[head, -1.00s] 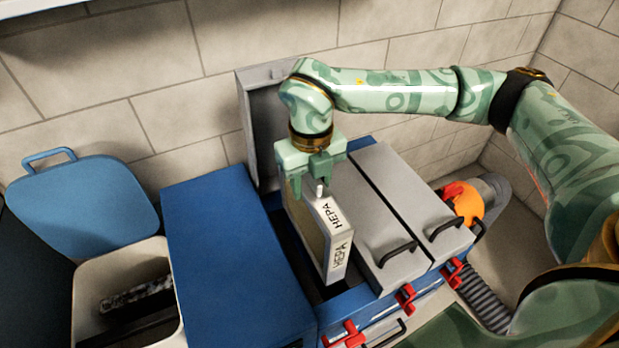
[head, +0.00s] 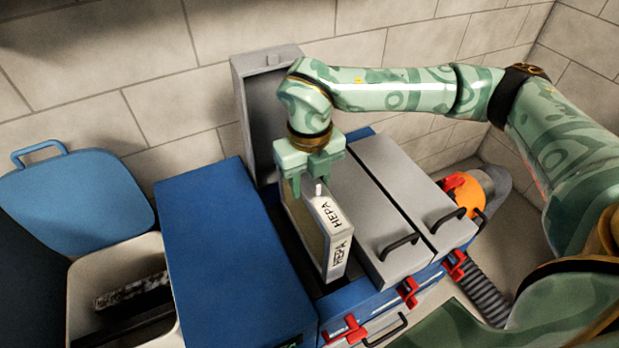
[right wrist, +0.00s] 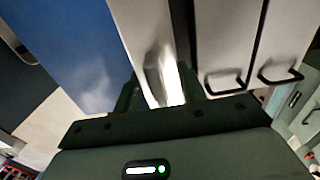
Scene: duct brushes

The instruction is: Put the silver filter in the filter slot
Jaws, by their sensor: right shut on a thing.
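The silver filter (head: 339,237), a flat grey-white panel marked HEPA, stands upright above the open filter slot (head: 311,284) in the blue machine. Its lower end appears to be at or just inside the slot; I cannot tell how deep. My right gripper (head: 311,183) is shut on the filter's top, around a small white knob. In the right wrist view the filter (right wrist: 160,75) is between the fingers, partly hidden by the gripper body. The slot's grey lid (head: 262,110) stands open against the wall. My left gripper is not in view.
Two closed grey lids (head: 372,215) with black handles lie right of the slot. Red latches (head: 407,292) line the machine's front. A blue box top (head: 225,250) is on the left. An open bin (head: 85,290) with a dark, dirty panel inside stands further left. An orange part and hose (head: 484,295) are at right.

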